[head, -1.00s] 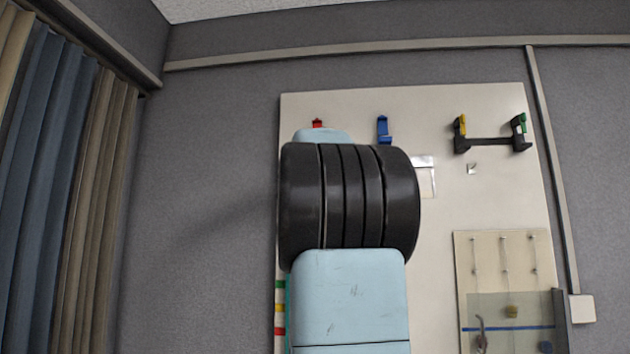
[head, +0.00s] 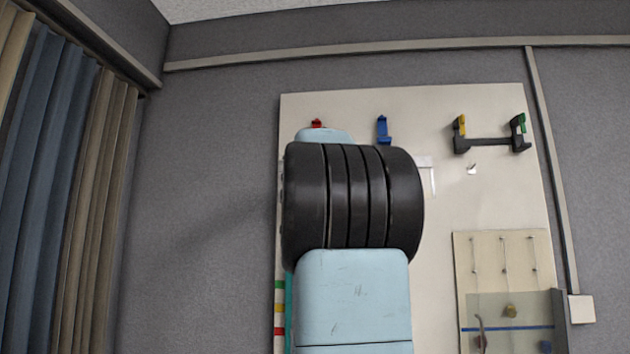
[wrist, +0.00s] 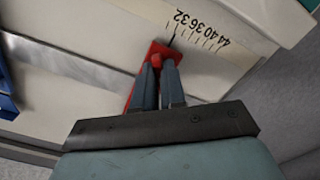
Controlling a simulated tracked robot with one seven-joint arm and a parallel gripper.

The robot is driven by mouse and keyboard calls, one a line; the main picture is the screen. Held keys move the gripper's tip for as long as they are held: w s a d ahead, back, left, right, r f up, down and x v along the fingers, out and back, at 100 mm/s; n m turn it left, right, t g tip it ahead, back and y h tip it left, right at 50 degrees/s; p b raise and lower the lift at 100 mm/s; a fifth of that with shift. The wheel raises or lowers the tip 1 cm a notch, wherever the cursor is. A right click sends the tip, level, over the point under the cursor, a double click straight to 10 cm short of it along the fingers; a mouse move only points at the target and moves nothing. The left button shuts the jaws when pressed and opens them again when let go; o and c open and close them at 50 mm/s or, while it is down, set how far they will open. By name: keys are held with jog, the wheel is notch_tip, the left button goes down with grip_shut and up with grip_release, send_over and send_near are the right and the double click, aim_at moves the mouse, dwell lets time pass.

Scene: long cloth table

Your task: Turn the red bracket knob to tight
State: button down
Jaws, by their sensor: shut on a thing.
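The red bracket knob (wrist: 157,60) shows in the wrist view at the upper middle, on a red bracket (wrist: 139,88) fixed to the pale board. My gripper (wrist: 159,70) has its two grey fingers close together, shut on the knob. A printed scale with numbers and tick marks lies just beyond the knob, and a thin dark pointer reaches toward it. In the head view only the top of the red bracket (head: 317,123) shows above my arm; the gripper and the knob's grip are hidden there.
A blue bracket (head: 383,130) is right of the red one, and its edge shows at the wrist view's left. A black holder (head: 490,140) with yellow and green parts hangs further right. A lower panel (head: 503,262) carries hooks. Curtains (head: 62,190) hang at far left.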

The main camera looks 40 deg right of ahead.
jog(key=shift+w+f+m, duration=0.1)
jog(key=shift+f+m, duration=0.05)
jog(key=shift+m, duration=1.6)
jog(key=shift+f+m, duration=0.1)
jog(key=shift+m, duration=1.65)
jog(key=c, duration=1.5)
grip_release()
jog(key=shift+d, duration=0.1)
jog(key=shift+r, duration=0.1)
jog(key=v, duration=1.4)
